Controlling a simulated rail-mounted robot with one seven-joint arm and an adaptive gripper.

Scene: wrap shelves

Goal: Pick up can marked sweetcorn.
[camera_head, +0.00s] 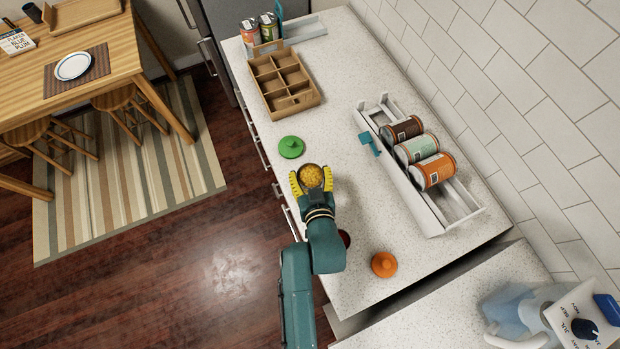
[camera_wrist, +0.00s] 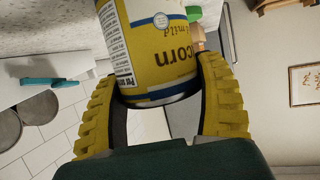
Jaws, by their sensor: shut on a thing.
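The sweetcorn can (camera_head: 311,175) is between the yellow fingers of my gripper (camera_head: 313,181), near the left edge of the white counter. In the head view its round yellow top faces up. In the wrist view the can (camera_wrist: 158,45) has a yellow and white label with "corn" readable upside down. My gripper (camera_wrist: 160,105) is shut on it, one ridged finger on each side. Whether the can touches the counter cannot be told from these views.
A white rack (camera_head: 430,205) holds brown, mint and orange cans lying on their sides. A wooden compartment box (camera_head: 291,103), a green lid (camera_head: 291,147) and an orange lid (camera_head: 383,264) lie on the counter. More cans (camera_head: 250,32) stand at the far end.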

